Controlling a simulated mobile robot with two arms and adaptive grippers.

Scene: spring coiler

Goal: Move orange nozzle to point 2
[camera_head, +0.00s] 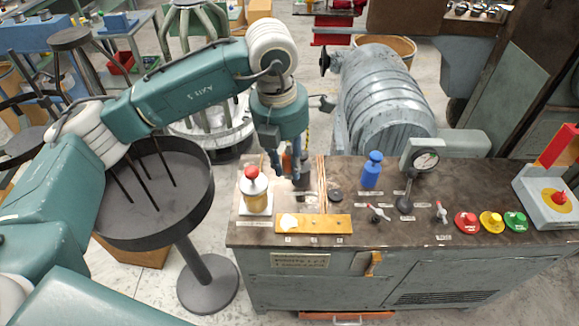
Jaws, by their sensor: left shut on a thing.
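My left gripper (286,170) points down over the back left part of the workbench, behind the yellow plate. It is shut on a small orange-brown thing (287,161), which looks like the orange nozzle and is mostly hidden between the fingers. The yellow plate (330,224) lies near the bench's front edge, with small labels below it, too small to read surely. My right gripper is not in view.
A white-and-yellow device with a red knob (251,174) stands left of the gripper. Thin copper-coloured rods (321,180) stand close on its right. A blue bottle-like thing (372,170), a gauge (426,161), levers and coloured buttons (490,221) occupy the bench's right side.

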